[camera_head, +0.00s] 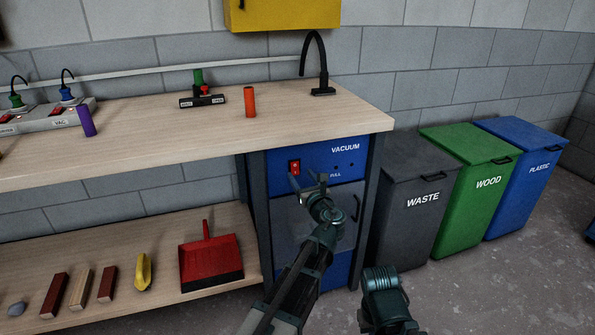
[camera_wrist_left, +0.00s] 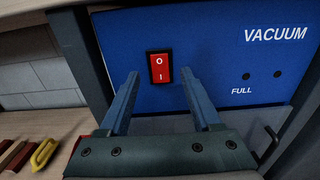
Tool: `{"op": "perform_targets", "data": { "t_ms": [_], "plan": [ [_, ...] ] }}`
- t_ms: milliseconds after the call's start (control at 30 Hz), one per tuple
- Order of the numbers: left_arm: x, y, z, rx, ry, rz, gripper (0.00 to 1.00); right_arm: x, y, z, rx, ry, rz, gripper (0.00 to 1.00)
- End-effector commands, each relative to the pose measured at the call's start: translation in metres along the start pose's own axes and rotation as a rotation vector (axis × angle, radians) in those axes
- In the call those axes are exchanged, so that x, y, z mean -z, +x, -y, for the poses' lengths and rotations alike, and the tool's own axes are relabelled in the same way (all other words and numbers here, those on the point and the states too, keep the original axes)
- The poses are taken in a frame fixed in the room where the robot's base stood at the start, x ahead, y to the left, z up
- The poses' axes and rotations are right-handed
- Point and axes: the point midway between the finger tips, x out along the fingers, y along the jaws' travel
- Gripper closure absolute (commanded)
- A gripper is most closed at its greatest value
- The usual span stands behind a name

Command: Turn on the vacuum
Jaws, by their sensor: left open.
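The vacuum (camera_head: 340,152) is a blue cabinet under the workbench, lettered VACUUM; its blue front also fills the left wrist view (camera_wrist_left: 215,45). Its red rocker switch (camera_head: 294,167) is on the upper left of the front. In the left wrist view the switch (camera_wrist_left: 160,68) shows O above I; I cannot tell which side is pressed. My left gripper (camera_head: 307,181) is open and empty in front of the panel. In the left wrist view its fingertips (camera_wrist_left: 160,80) lie either side of the switch, apart from it. Of my right arm only a link shows.
The workbench (camera_head: 350,108) overhangs the vacuum. Waste (camera_head: 415,215), wood (camera_head: 470,190) and plastic (camera_head: 525,170) bins stand at its right. A red dustpan (camera_head: 210,258) and several blocks lie on the lower shelf. A power strip (camera_head: 50,117) is on the bench.

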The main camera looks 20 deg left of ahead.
Motion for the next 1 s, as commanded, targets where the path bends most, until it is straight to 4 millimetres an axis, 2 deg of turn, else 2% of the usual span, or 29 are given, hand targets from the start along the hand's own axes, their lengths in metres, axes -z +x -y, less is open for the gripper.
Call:
{"op": "perform_targets", "data": {
  "t_ms": [33, 100, 300, 700, 1000],
  "plan": [
    [0.000, 0.012, 0.001, -0.002, 0.000, 0.000, 0.35, 0.000, 0.000, 0.000, 0.000, 0.000, 0.000, 1.00],
    [0.000, 0.021, 0.001, -0.001, 0.000, 0.000, 0.35, 0.000, 0.000, 0.000, 0.000, 0.000, 0.000, 1.00],
    [0.000, 0.038, 0.000, -0.001, -0.001, 0.000, 0.35, 0.000, 0.000, 0.000, 0.000, 0.000, 0.000, 1.00],
    [0.000, 0.041, 0.000, 0.000, -0.001, 0.000, 0.37, 0.000, 0.000, 0.000, 0.000, 0.000, 0.000, 1.00],
    [0.000, 0.041, 0.000, 0.000, -0.001, 0.000, 0.91, 0.000, 0.000, 0.000, 0.000, 0.000, 0.000, 1.00]
  ]
}}
